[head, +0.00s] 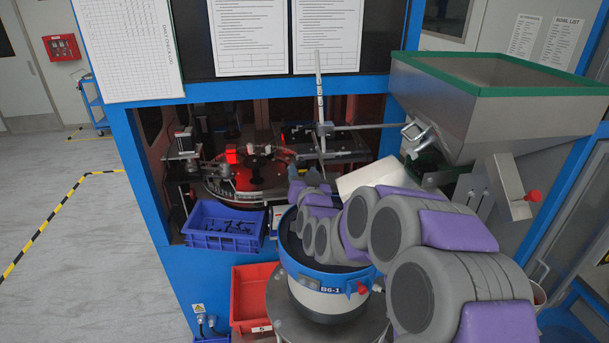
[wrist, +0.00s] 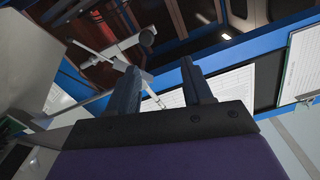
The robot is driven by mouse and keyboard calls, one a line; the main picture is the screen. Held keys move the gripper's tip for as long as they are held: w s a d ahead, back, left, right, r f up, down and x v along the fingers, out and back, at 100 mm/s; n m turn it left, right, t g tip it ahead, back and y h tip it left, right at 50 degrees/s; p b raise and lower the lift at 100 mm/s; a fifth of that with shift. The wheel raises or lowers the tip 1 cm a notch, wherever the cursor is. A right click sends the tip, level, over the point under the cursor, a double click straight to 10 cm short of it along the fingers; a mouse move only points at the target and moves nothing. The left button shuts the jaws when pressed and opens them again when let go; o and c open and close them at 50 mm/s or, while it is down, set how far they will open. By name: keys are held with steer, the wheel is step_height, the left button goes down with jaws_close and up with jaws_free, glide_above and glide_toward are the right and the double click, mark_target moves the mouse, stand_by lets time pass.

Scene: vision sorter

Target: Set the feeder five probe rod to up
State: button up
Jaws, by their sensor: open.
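A thin pale upright rod (head: 319,95) stands in front of the blue machine frame in the head view. A clamp joins it to a horizontal bar running right towards the hopper. I take this upright rod as the probe rod; no feeder five label is legible. In the wrist view, a thin rod (wrist: 150,92) shows in the gap between the fingers, beyond them, and a cross bar with a round knob (wrist: 147,37) lies ahead. My gripper (wrist: 158,66) is open, with nothing held. In the head view my arm reaches over the bowl, its end just below the rod; the fingers are unclear there.
A steel hopper (head: 500,105) with a green rim stands right. A bowl feeder (head: 325,275) marked B6-1 is under my arm. A blue bin (head: 222,240) with dark parts and a red bin (head: 250,290) sit left of it. A turntable (head: 250,182) lies inside the machine. Floor at left is clear.

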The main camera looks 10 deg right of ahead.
steer(key=s+b, duration=1.2)
steer(key=s, duration=0.5)
steer(key=shift+s, duration=0.15)
steer(key=shift+d, duration=0.1)
